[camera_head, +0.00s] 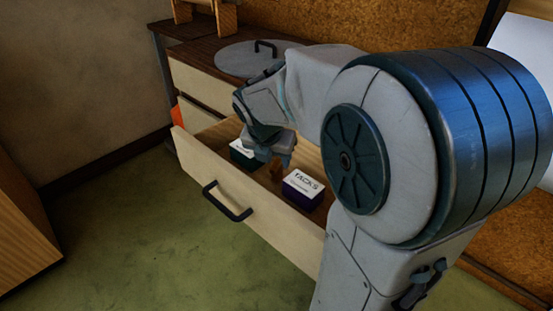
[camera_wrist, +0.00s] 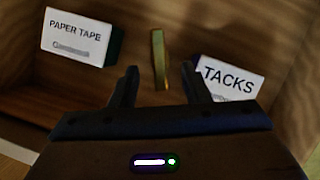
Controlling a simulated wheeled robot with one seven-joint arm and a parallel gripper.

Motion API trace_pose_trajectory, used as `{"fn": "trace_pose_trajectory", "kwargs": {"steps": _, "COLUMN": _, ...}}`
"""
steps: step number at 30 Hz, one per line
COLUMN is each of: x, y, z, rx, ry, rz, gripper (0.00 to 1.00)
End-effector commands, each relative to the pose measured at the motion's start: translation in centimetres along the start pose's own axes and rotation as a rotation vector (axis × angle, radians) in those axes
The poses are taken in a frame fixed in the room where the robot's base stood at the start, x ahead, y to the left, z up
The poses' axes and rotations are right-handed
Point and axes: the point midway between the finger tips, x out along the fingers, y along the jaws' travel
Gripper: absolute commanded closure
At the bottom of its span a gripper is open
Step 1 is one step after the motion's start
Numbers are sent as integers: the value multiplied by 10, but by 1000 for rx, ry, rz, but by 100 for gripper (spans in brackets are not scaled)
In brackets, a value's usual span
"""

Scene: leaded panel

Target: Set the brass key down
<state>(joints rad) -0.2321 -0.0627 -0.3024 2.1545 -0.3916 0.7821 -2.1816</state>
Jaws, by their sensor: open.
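The brass key (camera_wrist: 158,60) shows in the wrist view as a narrow, upright-looking yellow bar in the open wooden drawer, between two labelled boxes. My gripper (camera_wrist: 160,72) is open, with one dark finger on each side of the key's line and a visible gap to each. Whether the key rests on the drawer floor is hard to tell. In the head view my gripper (camera_head: 272,157) reaches down into the drawer (camera_head: 232,190), and I cannot make out the key there.
A PAPER TAPE box (camera_wrist: 78,38) lies left of the key and a TACKS box (camera_wrist: 230,80) close on the right, near my right finger. The drawer front has a dark handle (camera_head: 226,201). A round grey lid (camera_head: 240,58) lies on the cabinet top. Green floor is clear in front.

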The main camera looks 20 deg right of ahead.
Motion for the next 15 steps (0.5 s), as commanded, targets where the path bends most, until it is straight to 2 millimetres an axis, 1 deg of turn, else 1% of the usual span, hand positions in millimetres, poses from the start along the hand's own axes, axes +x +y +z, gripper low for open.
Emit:
{"fn": "trace_pose_trajectory", "kwargs": {"steps": 1, "x": -18, "y": 0, "z": 2, "rx": -1, "ry": -2, "rz": 3, "gripper": 58}}
{"fn": "trace_pose_trajectory", "kwargs": {"steps": 6, "x": -48, "y": 0, "z": 2, "rx": 0, "ry": -2, "rz": 2, "gripper": 58}}
{"fn": "trace_pose_trajectory", "kwargs": {"steps": 10, "x": -60, "y": 0, "z": 1, "rx": -1, "ry": -2, "rz": 1, "gripper": 58}}
{"fn": "trace_pose_trajectory", "kwargs": {"steps": 15, "x": -65, "y": 0, "z": 0, "rx": -1, "ry": -1, "rz": -1, "gripper": 58}}
